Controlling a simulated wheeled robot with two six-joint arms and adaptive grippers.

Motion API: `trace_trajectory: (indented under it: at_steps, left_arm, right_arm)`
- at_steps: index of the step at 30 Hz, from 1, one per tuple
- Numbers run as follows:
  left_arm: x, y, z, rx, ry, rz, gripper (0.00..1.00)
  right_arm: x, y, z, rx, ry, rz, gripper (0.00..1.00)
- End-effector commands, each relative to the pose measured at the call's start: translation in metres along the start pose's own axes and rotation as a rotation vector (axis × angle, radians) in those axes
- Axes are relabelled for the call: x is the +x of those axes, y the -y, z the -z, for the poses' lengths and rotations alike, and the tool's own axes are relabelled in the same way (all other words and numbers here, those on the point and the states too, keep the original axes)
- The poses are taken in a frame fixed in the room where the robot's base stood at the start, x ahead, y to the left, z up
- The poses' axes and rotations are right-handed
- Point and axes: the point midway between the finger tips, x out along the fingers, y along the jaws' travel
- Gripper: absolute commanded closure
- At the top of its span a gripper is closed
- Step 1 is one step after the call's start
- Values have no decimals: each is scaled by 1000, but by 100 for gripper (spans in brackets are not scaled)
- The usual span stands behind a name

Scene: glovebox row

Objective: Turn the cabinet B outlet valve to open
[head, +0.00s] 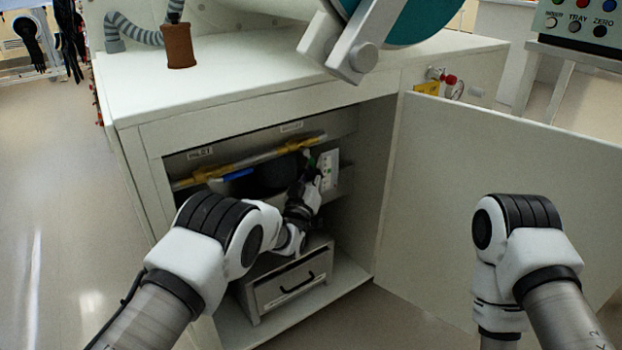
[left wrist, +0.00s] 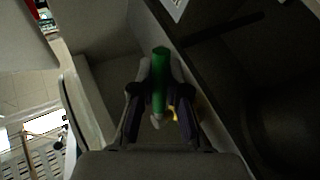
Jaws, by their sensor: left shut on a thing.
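In the head view a yellow pipe (head: 210,174) runs across the upper inside of the open cabinet. A blue handle (head: 238,174) is on its left part, below a small label (head: 199,152). Another small label (head: 291,127) is on the frame further right. My left gripper (head: 308,165) reaches in at the pipe's right end. In the left wrist view it (left wrist: 160,88) is shut on a green handle (left wrist: 160,70), whose far end sticks out beyond the fingers. The valve body is mostly hidden. My right gripper is out of view; only its arm shows.
The cabinet door (head: 490,180) stands open on the right. A drawer unit (head: 285,285) with a black handle is below my left arm. A white panel (head: 329,168) is close beside the left gripper. A dark rounded vessel (head: 265,180) is behind the pipe.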

Motion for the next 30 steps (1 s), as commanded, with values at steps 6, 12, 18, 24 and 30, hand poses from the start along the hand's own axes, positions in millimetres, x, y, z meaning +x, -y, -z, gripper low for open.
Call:
trace_trajectory:
  at_steps: [6, 12, 18, 24, 30]
  left_arm:
    - [3, -2, -3, -57, -83, 1, 100]
    - [6, -4, -1, -79, -116, 2, 100]
    - [7, -4, 0, -82, -121, 2, 100]
    - [7, -4, 0, -82, -120, 2, 79]
    - [7, -4, 0, -81, -120, 1, 60]
  right_arm:
    - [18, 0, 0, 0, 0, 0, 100]
    - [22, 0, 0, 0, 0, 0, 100]
    - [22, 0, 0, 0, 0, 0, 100]
    - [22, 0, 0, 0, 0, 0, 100]
    - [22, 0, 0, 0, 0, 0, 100]
